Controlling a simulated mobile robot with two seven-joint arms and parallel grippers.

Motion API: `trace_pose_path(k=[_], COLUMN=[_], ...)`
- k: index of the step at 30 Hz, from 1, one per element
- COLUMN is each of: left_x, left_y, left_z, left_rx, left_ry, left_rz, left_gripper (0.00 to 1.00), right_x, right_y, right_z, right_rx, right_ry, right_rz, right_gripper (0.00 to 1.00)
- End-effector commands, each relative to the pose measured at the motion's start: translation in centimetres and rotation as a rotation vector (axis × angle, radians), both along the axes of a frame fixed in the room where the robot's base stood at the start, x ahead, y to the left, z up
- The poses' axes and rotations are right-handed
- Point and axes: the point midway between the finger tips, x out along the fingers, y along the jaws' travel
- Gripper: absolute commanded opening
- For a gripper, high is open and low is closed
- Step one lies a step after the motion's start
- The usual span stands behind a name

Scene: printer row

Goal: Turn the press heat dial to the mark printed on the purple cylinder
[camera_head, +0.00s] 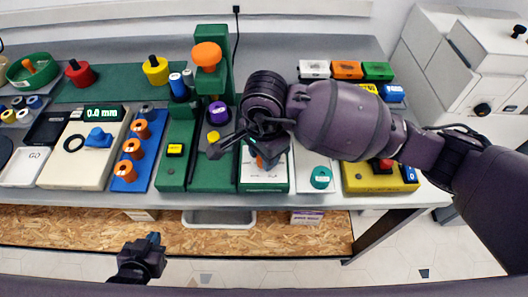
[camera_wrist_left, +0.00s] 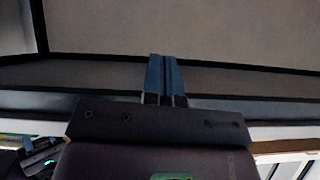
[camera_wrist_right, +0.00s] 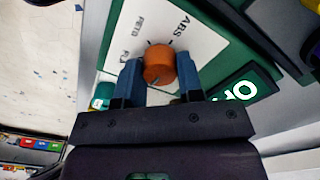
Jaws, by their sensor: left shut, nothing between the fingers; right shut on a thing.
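The orange heat dial (camera_wrist_right: 159,64) sits on a white panel with printed marks; "ABS" and "PETG" are readable, a third label is partly hidden. My right gripper (camera_wrist_right: 160,72) is shut on the dial, one blue finger on each side. In the head view a bit of the dial (camera_head: 260,163) shows below my right gripper (camera_head: 250,147). The purple cylinder (camera_head: 217,112) stands under the green press, left of my right gripper; its printed mark is too small to read. My left gripper (camera_head: 153,238) is shut and empty, low in front of the table; its blue fingers (camera_wrist_left: 162,78) are together.
Right of my right gripper are a teal knob (camera_head: 321,178) and a yellow box (camera_head: 375,182). Colored blocks (camera_head: 347,70) line the back.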

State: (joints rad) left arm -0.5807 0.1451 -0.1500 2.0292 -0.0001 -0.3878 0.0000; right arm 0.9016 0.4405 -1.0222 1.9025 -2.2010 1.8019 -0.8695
Motion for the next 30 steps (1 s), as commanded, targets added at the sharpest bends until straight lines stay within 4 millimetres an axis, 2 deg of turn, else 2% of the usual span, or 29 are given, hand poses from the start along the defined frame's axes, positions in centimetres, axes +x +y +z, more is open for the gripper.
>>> trace_pose_path(k=[15, 21, 30], left_x=[-0.4, -1.1, -0.4], left_y=[0.3, 0.4, 0.3], left_z=[1.6, 1.7, 3.2], left_rx=[0.001, 0.0, -0.001], left_ry=[-0.007, 0.006, -0.014], left_rz=[0.007, 0.013, 0.011], left_gripper=[0.0, 0.0, 0.0], right_x=[0.1, 0.1, 0.1], right_y=[0.0, 0.0, 0.0], right_z=[0.4, 0.3, 0.2], right_rx=[-0.002, -0.001, -0.001], right_ry=[-0.004, -0.005, -0.003], right_rz=[-0.442, -0.624, -0.836], right_gripper=[0.11, 0.11, 0.11])
